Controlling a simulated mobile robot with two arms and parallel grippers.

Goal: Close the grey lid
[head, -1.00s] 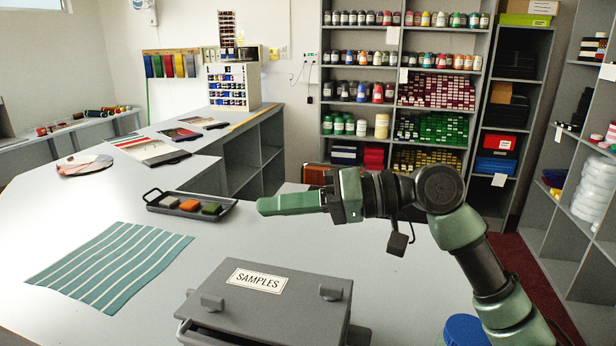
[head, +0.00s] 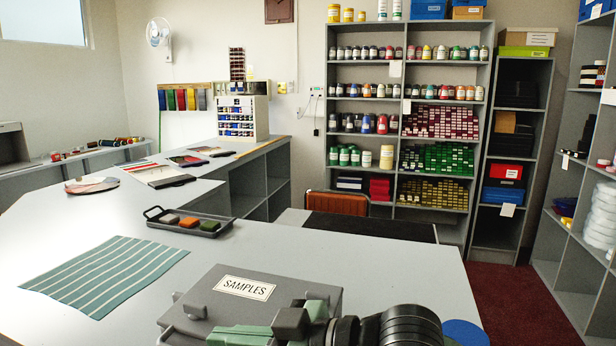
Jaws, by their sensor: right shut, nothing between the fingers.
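The grey lid (head: 305,277) with its SAMPLES label (head: 244,288) tops a grey box at the bottom of the head view. A bar handle (head: 165,335) shows at its left front. My right gripper (head: 238,337) lies across the near part of the lid, its green fingers shut, empty and pointing left. It hides the lid's front edge, so I cannot tell whether a gap remains there or whether the fingers touch the lid. My left gripper is not in view.
A striped teal cloth (head: 105,272) lies flat on the counter (head: 330,256) to the left. A dark tray (head: 217,230) with three coloured blocks stands behind the box. A blue round thing (head: 465,333) is at the bottom right. The counter right of the tray is clear.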

